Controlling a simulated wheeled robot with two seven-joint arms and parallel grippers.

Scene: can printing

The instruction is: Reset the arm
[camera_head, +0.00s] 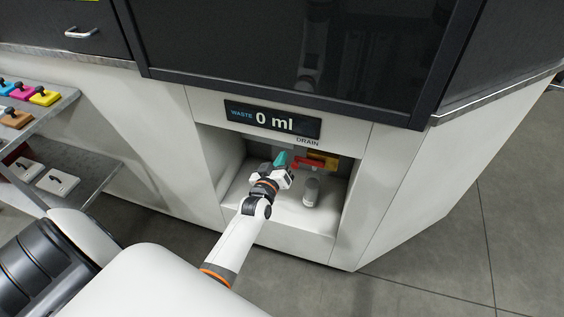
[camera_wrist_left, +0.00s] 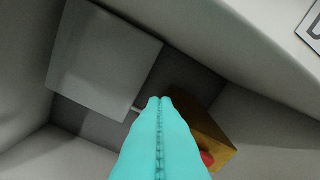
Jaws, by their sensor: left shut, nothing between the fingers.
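My left arm reaches from the lower left into a white recess (camera_head: 232,192) in the machine front in the head view. My left gripper (camera_head: 281,158) has teal fingers, shut and empty, inside the recess. In the left wrist view the two teal fingers (camera_wrist_left: 160,104) lie together with nothing between them. My right gripper is not in view.
A red drain handle (camera_head: 309,164) on a brass valve (camera_head: 325,157) is just right of the gripper. A pale bottle (camera_head: 311,191) stands below it. The display panel (camera_head: 272,119) above reads "WASTE 0 ml". Shelves with coloured blocks (camera_head: 44,97) are at the left.

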